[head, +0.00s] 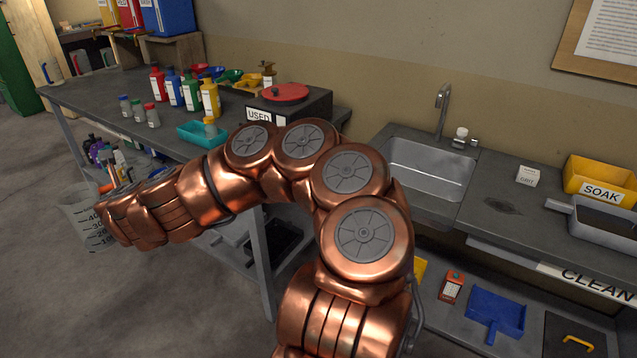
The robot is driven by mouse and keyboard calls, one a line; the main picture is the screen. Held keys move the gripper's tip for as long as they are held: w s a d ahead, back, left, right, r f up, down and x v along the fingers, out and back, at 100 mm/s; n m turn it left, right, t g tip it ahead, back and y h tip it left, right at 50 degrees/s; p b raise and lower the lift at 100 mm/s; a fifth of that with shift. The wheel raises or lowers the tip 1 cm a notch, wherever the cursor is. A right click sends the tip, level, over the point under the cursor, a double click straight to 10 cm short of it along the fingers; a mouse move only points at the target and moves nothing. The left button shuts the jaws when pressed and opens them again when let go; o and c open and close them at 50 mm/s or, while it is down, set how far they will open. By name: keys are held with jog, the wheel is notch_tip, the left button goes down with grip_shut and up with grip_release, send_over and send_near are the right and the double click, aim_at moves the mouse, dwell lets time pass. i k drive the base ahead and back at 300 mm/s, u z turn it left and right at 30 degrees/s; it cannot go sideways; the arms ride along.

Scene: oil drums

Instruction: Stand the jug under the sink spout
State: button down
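A clear vessel with measuring marks (88,228), likely the jug, shows at the far left beyond the end of my arm. My arm covers part of it, so I cannot tell whether it is held or standing on the floor. My arm reaches left across the view; its wrist end is by this vessel, and my gripper's fingers are hidden. The steel sink (428,172) is set in the right-hand counter. Its curved spout (443,98) rises behind the basin. The visible part of the basin looks empty; my arm hides its front left.
Colored bottles (190,90) and a box with a red lid and a USED label (290,100) stand on the left bench. A yellow SOAK bin (601,180) and a grey tray (604,222) sit right of the sink. Open floor lies at lower left.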

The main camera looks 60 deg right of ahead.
aim_at(418, 180)
jog(key=z, duration=0.6)
jog(key=i, duration=0.55)
jog(key=z, duration=0.7)
